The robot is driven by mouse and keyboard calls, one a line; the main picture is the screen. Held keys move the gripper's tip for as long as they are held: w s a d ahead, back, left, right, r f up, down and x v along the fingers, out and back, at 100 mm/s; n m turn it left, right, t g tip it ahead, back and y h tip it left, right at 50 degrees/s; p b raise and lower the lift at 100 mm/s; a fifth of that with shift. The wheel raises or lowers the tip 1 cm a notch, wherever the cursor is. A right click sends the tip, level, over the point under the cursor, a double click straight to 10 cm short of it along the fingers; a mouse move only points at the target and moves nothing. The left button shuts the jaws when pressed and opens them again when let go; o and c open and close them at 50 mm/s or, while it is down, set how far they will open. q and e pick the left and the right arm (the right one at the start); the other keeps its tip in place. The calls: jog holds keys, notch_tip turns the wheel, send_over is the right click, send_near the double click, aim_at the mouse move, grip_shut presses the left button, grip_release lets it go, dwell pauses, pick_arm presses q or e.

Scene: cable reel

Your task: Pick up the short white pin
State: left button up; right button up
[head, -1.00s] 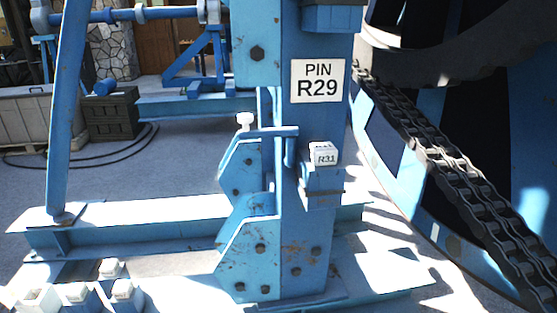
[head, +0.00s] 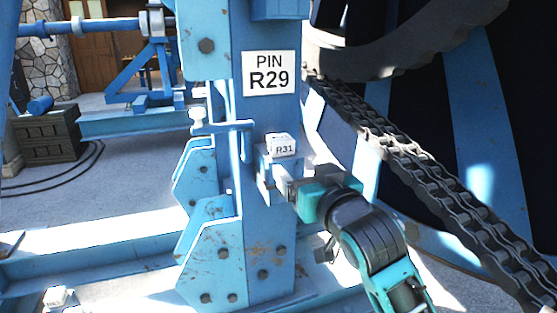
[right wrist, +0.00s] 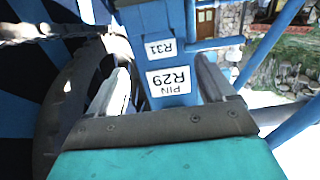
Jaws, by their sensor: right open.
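A short white block-shaped pin head labelled R31 (head: 281,145) sits upright in a small blue holder on the blue post, below the PIN R29 sign (head: 269,73). Its R31 label (right wrist: 159,48) shows upside down in the right wrist view. My right gripper (head: 284,184) is at the holder, just below the pin head in the head view. In the right wrist view its two fingers (right wrist: 160,85) are apart, with the post and labels showing between them. I cannot tell whether they touch anything. My left gripper is not in view.
A white-headed peg (head: 197,117) stands left of the post by a blue handle bar. A heavy chain (head: 430,170) and the large dark reel are close on the right. Blue floor beams (head: 95,245) run at the lower left. A dark crate (head: 45,132) stands further back.

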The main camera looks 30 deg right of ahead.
aim_at(284, 147)
jog(key=x, duration=0.6)
jog(key=shift+w+d+r, duration=0.2)
jog(key=shift+w+r, duration=0.05)
jog(key=shift+x, duration=3)
jog(key=shift+a+r, duration=0.15)
jog(key=c, duration=1.3)
jog(key=shift+c, duration=0.5)
jog(key=shift+r, duration=0.1)
